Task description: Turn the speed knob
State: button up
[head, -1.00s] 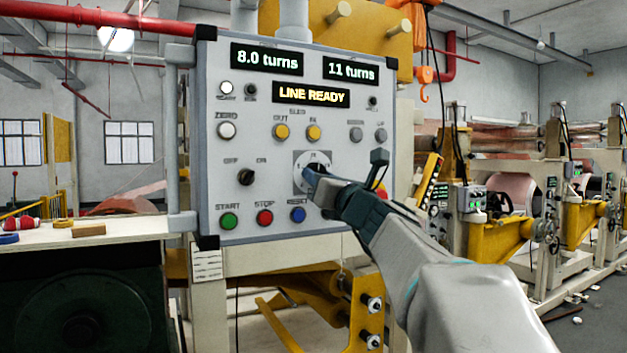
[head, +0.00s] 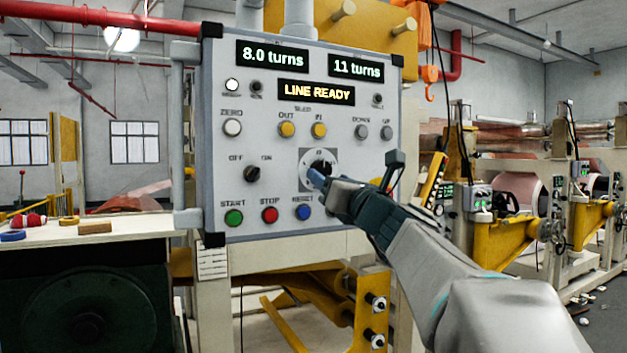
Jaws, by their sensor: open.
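The speed knob (head: 321,166) is a dark round knob on a pale square dial plate (head: 306,185), low and right of centre on the grey control panel (head: 218,150). The displays on the panel read "8.0 turns" (head: 271,57), "11 turns" (head: 356,69) and "LINE READY" (head: 316,92).
Green (head: 234,217), red (head: 270,215) and blue (head: 303,212) buttons sit just below and left of the dial. An off/on switch (head: 252,173) is to its left. A workbench (head: 140,228) stands at left; yellow machines (head: 500,236) stand at right.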

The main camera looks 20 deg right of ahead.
jog(key=b+v, duration=0.1)
jog(key=v, duration=1)
jog(key=shift+s, duration=0.2)
